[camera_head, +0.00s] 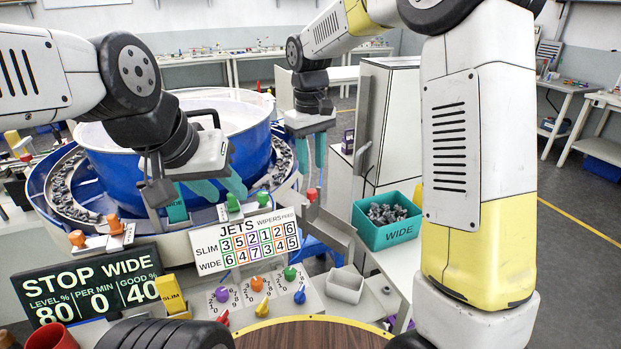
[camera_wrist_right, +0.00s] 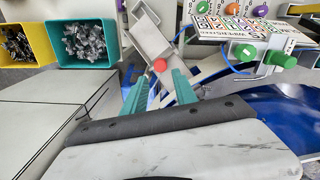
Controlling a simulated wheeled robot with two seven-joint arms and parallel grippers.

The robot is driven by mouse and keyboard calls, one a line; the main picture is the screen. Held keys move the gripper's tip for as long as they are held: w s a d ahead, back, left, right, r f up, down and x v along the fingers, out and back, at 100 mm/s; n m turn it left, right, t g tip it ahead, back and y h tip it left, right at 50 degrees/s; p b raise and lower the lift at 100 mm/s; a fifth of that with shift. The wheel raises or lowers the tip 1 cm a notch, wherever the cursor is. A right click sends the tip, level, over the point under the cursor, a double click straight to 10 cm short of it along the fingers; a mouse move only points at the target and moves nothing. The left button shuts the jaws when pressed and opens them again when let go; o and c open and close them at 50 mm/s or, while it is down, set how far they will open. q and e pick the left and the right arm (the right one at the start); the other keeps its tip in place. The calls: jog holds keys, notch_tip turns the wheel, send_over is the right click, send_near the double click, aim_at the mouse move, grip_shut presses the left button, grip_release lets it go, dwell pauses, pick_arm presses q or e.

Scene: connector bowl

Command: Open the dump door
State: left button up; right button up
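A red knob (camera_head: 312,195) sits at the upper end of a grey metal chute (camera_head: 328,226), at the right side of the blue bowl (camera_head: 255,125). No part is marked as the dump door, and I cannot tell whether the knob belongs to it. My right gripper (camera_head: 312,165) is open and empty above the knob. In the right wrist view the red knob (camera_wrist_right: 160,65) shows just beyond and between the teal fingertips (camera_wrist_right: 162,76); it looks ungripped. My left gripper (camera_head: 206,200) is open, its teal fingers spread over the bowl's front rim, near a green knob (camera_head: 233,202).
A teal WIDE bin (camera_head: 388,235) with metal parts stands right of the chute; a yellow bin (camera_wrist_right: 22,45) is beside it. A small grey tray (camera_head: 345,285) sits below. The JETS panel (camera_head: 247,240) and a STOP WIDE screen (camera_head: 88,288) stand in front. A grey cabinet (camera_head: 385,120) is close to my right gripper.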

aim_at(311, 191)
jog(key=shift+w+a+f, duration=0.15)
jog(key=shift+f, duration=0.15)
notch_tip(311, 191, down, 8)
jog(key=shift+r, duration=0.25)
grip_shut()
dwell(1.3)
